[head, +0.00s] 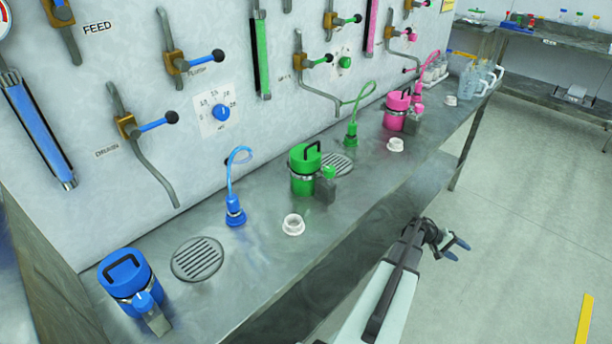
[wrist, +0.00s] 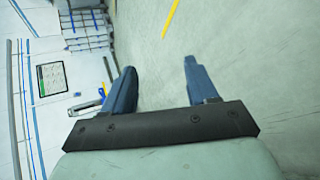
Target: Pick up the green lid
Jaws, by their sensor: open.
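The green lid (head: 305,153), with a black handle on top, sits on the green canister (head: 303,183) on the metal bench in the head view. A small green part and a grey block are at the canister's right side. My gripper (head: 459,249) is off the bench's front edge, to the right of the green canister and apart from it. In the wrist view my gripper (wrist: 160,85) shows two blue fingers spread apart with nothing between them. The green lid is not in the wrist view.
A blue canister (head: 128,280) stands at the near left and a pink one (head: 398,108) farther right. White rings (head: 293,225), drain grates (head: 197,258) and hoses with connectors (head: 235,212) are on the bench. Valve levers stick out from the wall behind. Open floor lies right of the bench.

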